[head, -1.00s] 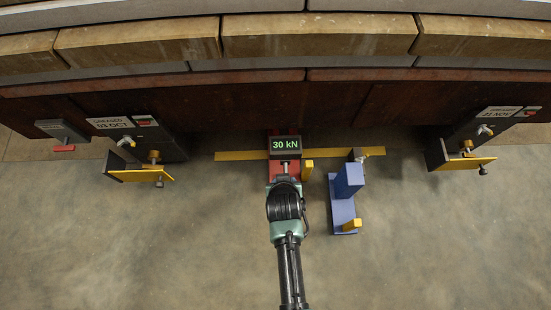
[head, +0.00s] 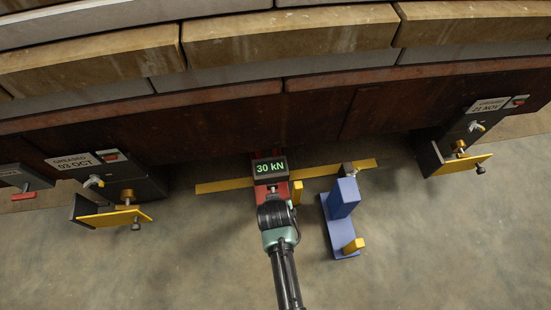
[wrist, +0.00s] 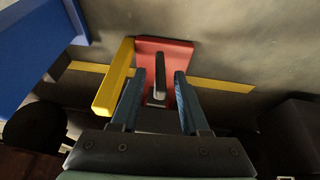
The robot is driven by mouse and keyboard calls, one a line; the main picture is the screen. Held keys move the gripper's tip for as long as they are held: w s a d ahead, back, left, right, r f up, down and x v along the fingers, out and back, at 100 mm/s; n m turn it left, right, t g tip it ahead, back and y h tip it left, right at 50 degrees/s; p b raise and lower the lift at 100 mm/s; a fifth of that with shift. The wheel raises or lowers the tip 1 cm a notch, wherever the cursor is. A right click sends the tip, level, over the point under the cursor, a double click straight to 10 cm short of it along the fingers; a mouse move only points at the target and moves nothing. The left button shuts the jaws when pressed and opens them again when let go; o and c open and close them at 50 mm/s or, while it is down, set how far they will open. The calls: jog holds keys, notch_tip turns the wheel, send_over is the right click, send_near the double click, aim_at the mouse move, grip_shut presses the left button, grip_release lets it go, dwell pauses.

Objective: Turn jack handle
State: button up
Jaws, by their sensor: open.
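The red jack (head: 257,193) stands on the floor against the dark wall, with a box reading "30 kN" (head: 270,168) above it. In the wrist view its red body (wrist: 180,55) lies ahead of my gripper (wrist: 160,73). In the head view my gripper (head: 271,196) hides part of the jack.
A blue stand (head: 342,200) with a yellow block (head: 353,245) is close on the right. A yellow floor strip (head: 225,186) runs behind. Yellow-plated brackets stand at left (head: 115,216) and right (head: 462,163).

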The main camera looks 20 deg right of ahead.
jog(key=shift+b+x, duration=0.5)
jog(key=shift+x, duration=0.5)
jog(key=shift+c, duration=0.3)
grip_shut()
